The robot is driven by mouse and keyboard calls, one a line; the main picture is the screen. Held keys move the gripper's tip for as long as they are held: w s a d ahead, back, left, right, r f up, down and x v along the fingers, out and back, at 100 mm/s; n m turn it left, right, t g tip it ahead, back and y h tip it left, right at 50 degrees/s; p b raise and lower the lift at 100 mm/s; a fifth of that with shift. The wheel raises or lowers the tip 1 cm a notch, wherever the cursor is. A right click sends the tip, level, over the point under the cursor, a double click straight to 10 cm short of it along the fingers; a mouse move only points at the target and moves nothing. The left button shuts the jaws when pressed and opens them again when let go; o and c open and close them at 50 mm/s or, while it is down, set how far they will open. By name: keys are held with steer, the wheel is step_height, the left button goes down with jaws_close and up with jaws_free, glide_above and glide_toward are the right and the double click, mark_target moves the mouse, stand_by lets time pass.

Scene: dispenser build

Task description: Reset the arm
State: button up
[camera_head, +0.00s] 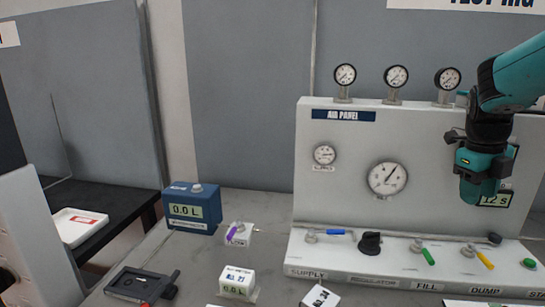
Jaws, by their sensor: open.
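My teal and black gripper (478,190) hangs in front of the right side of the air panel (345,225), its end pointing down. My arm comes in from the upper right edge. Nothing is visible held in the gripper. It partly covers a small display reading about 12 s (495,199). The fingertips are small here, and the gap between them is hard to make out.
Gauges (396,77) stand on top. A blue meter (190,208) and small white boxes (238,283) stand left.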

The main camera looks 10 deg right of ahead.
steer(key=s+a+n+t+y, duration=0.1)
steer(key=s+a+n, duration=0.1)
steer(key=a+n, duration=0.95)
steer(key=s+a+n+y, duration=0.2)
steer(key=s+a+n, duration=0.1)
steer(key=a+n, duration=0.85)
steer(key=s+a+f+n+y, duration=0.1)
steer(key=s+a+n+y, duration=0.2)
steer(key=s+a+n, duration=0.9)
steer(key=s+n, duration=0.1)
steer(key=n, duration=0.6)
steer(key=shift+s+f+n+g, duration=0.2)
steer(key=shift+s+n+g, duration=0.05)
steer(key=shift+n+g, duration=0.15)
